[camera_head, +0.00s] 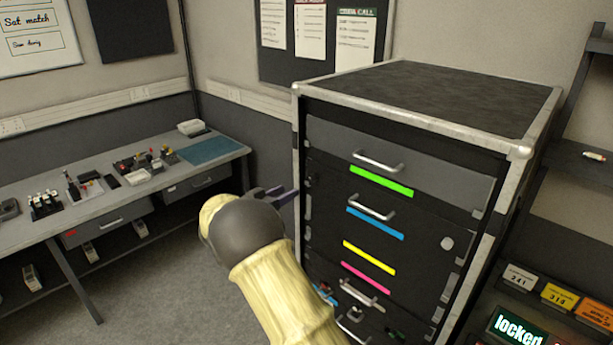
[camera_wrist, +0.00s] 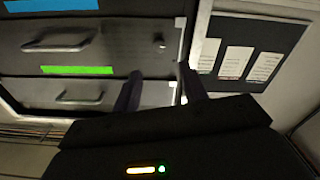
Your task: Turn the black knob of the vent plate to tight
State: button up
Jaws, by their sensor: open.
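I cannot make out a vent plate for certain in either view. A small dark round fitting (camera_wrist: 160,41), perhaps a knob, sits on the front of the blue-strip drawer (camera_wrist: 110,28) in the wrist view; whether it is the task's knob, and how it is turned, I cannot tell. My gripper (camera_wrist: 159,72) is open and empty, its two dark fingers pointing at the cabinet front. In the head view my gripper (camera_head: 280,194) is just left of the cabinet's left front edge, partly hidden behind my own wrist.
The dark drawer cabinet (camera_head: 420,98) has silver edges, bar handles and coloured strips. A workbench (camera_head: 75,224) with small parts stands left. A shelf with labelled bins and a "locked" sign (camera_head: 517,328) is right. Grey floor (camera_head: 180,265) is clear between bench and cabinet.

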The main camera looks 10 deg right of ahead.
aim_at(311, 178)
jog(key=p+x, duration=0.3)
jog(key=x, duration=0.6)
jog(key=shift+w+d, duration=0.15)
jog(key=shift+d, duration=0.05)
jog(key=shift+c, duration=0.2)
grip_shut()
